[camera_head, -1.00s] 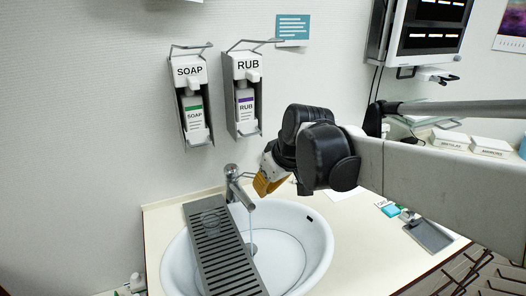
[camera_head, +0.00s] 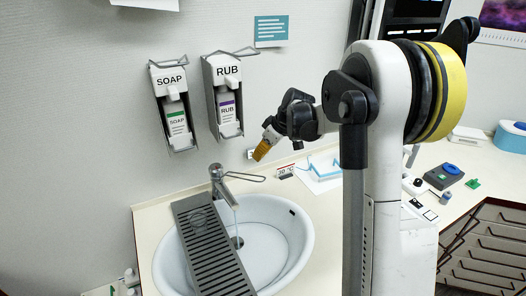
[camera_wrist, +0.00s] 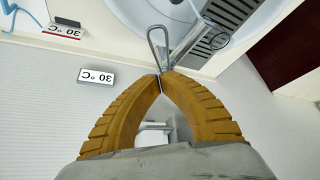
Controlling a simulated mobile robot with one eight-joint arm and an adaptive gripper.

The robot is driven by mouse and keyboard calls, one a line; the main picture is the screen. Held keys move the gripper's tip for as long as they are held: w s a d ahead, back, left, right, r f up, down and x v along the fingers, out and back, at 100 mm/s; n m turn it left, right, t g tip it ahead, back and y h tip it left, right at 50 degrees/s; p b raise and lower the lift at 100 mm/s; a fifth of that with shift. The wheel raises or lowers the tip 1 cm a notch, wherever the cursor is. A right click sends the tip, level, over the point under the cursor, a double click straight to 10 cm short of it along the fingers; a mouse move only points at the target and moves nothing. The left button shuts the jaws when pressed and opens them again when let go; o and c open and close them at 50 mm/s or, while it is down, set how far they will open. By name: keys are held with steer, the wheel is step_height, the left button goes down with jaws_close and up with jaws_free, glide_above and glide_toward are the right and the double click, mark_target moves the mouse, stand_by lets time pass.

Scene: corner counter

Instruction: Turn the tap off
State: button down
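The chrome tap (camera_head: 217,184) stands at the back left of the white basin. Its long wire-loop lever (camera_head: 246,177) points right in the head view. A thin stream of water (camera_head: 236,222) runs from the spout toward the drain. My gripper (camera_head: 258,157) has yellow-orange fingers and is just above the lever's far end, with a small gap in the head view. In the wrist view, the fingertips (camera_wrist: 162,74) meet with nothing seen between them. The lever loop (camera_wrist: 155,42) ends right by the tips there; contact is unclear.
The basin (camera_head: 300,250) carries a dark slatted grate (camera_head: 212,250). Soap (camera_head: 174,105) and rub (camera_head: 224,97) dispensers hang on the wall. A temperature label (camera_wrist: 97,77) is on the wall near my gripper. Small items lie on the counter at right.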

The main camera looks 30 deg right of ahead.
mark_target(259, 177)
steer(key=x, duration=0.4)
steer(key=f, duration=0.3)
steer(key=shift+s+d+f+b, duration=0.15)
steer(key=shift+s+f+b, duration=0.05)
steer(key=shift+s+b, duration=0.1)
steer(key=shift+f, duration=0.45)
steer(key=shift+s+d, duration=0.1)
steer(key=shift+s+d+f+b, duration=0.15)
steer(key=shift+s+f+b, duration=0.05)
steer(key=shift+f+b, duration=0.4)
steer(key=shift+s+d+f+b, duration=0.15)
steer(key=shift+s+f+b, duration=0.1)
steer(key=shift+f+b, duration=0.35)
steer(key=shift+r, duration=0.1)
